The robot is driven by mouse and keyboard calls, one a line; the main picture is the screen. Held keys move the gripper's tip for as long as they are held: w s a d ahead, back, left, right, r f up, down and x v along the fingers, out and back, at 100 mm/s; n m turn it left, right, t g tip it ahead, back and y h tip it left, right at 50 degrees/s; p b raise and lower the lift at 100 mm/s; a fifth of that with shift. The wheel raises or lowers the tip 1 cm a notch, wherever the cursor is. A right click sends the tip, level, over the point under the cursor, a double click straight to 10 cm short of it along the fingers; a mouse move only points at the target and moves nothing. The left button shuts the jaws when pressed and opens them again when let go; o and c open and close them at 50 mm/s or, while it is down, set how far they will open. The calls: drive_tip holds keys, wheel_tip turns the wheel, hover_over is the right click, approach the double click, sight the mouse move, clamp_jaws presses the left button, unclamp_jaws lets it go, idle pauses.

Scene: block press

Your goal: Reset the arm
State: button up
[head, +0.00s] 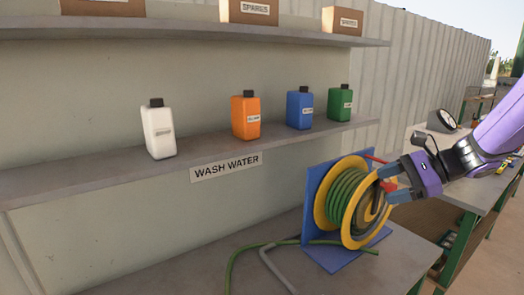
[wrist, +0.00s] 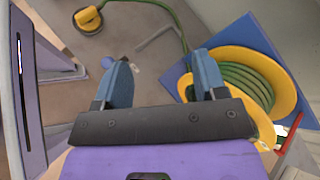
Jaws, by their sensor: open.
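My gripper (head: 384,184) is at the right in the head view, on the end of my purple arm, in front of the hose reel (head: 350,210). Its two blue fingers are apart with nothing between them; they also show in the wrist view (wrist: 161,62). The reel has yellow flanges, green hose wound on it, a blue stand and red parts near my fingers. In the wrist view the reel (wrist: 245,85) lies to the right of the fingers. I cannot tell whether a finger touches the reel.
A shelf (head: 90,170) marked WASH WATER holds white (head: 158,132), orange (head: 246,118), blue (head: 300,110) and green (head: 340,103) bottles. Boxes stand on the upper shelf (head: 180,39). Green hose trails over the bench (head: 215,275). A gauge (head: 443,120) stands behind my arm.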

drive_tip(key=s+r+n+h, duration=0.3)
drive_tip(key=s+n, duration=0.2)
drive_tip(key=s, duration=0.3)
drive_tip(key=s+r+n+h, duration=0.2)
drive_tip(key=s+n+h, duration=0.2)
drive_tip(key=s, duration=0.4)
drive_tip(key=s+r+n+t+h, duration=0.1)
drive_tip(key=s+r+n+h, duration=0.2)
drive_tip(key=s+n, duration=0.4)
drive_tip(key=shift+s+d+r+h, duration=0.2)
drive_tip(key=shift+s+r+h, duration=0.15)
drive_tip(key=shift+h, duration=0.35)
